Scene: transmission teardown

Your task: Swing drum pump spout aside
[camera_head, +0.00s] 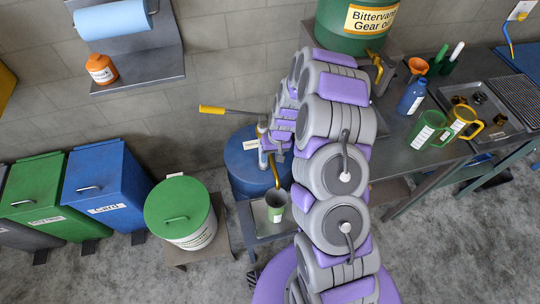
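The blue drum (245,178) stands on the floor by the wall, partly hidden behind my arm. A pump rises from its top, with a lever ending in a yellow grip (211,110) that points left. The brass-coloured pump spout (277,174) hangs down from the pump and ends just over or inside the mouth of a green-and-white measuring cup (275,212). My gripper (272,148) is at the far end of my grey and purple arm, close to the pump head and above the spout. Its fingers are too small and overlapped to tell whether they touch anything.
The cup stands on a low grey stand (257,232) before the drum. A green-lidded bucket (181,212) and bins (103,184) are left. A workbench (398,158) with jugs, a bottle and a tray of parts is right. A green oil drum (345,40) stands behind my arm.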

